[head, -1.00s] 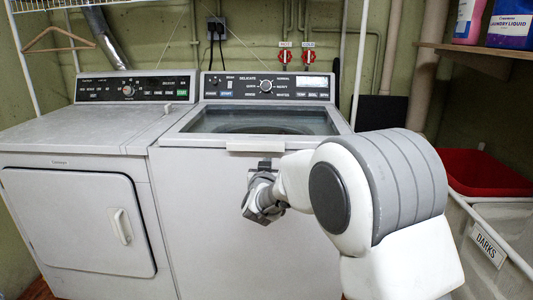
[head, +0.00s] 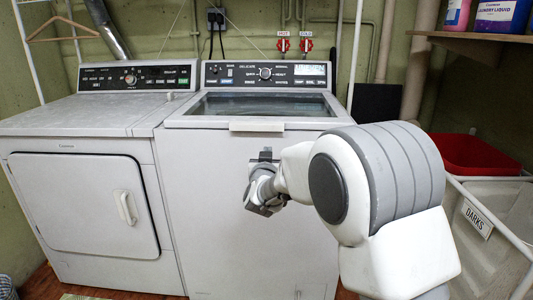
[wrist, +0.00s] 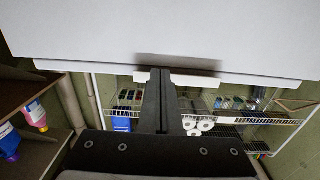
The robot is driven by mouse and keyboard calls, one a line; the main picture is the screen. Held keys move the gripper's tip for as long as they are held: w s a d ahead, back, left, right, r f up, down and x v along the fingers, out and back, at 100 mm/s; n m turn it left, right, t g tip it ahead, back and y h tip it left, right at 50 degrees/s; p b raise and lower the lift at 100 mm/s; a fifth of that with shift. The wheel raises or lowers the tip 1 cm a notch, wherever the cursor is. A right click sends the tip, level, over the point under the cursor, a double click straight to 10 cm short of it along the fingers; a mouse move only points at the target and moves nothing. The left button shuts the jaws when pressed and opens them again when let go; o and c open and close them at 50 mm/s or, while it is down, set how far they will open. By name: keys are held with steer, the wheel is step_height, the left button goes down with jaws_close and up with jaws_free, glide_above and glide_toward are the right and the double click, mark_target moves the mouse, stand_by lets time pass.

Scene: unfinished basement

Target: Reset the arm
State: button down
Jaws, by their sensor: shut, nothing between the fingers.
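My arm reaches in from the right of the head view and bends toward the front of a white top-loading washer (head: 245,225). My gripper (head: 265,153) points upward in front of the washer's front panel, below the pale lid handle (head: 256,127). In the wrist view my gripper's dark fingers (wrist: 160,72) are together with nothing between them. I cannot tell how much space lies between the fingers and the washer. The washer's glass lid (head: 262,104) looks shut.
A white dryer (head: 85,205) with its door shut stands left of the washer. At right are a hamper labelled DARKS (head: 478,218), a red basin (head: 475,155) and a shelf (head: 480,40) with detergent bottles. The wrist view shows a wire shelf (wrist: 290,121) with paper rolls overhead.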

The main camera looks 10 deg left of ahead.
steer(key=s+d+r+g, duration=0.3)
steer(key=s+d, duration=0.4)
steer(key=d, duration=0.1)
steer(key=s+d+r+g, duration=0.2)
steer(key=s+d+r, duration=0.1)
steer(key=s+d, duration=0.45)
steer(key=s+d+f+m+g+h, duration=0.1)
steer(key=s+d+f+g, duration=0.1)
steer(key=s+d, duration=0.55)
steer(key=s+d+f+g+h+p, duration=0.1)
steer(key=s+d+f+g, duration=0.2)
steer(key=s, duration=0.8)
steer(key=s+d+f+m+g+h, duration=0.1)
steer(key=s+d+f+g, duration=0.1)
steer(key=s+d, duration=0.55)
step_height(320, 180, up, 28)
steer(key=a+p, duration=0.1)
steer(key=p, duration=2.6)
steer(key=shift+s+a, duration=0.2)
steer(key=shift+s, duration=0.25)
steer(key=shift+f, duration=0.1)
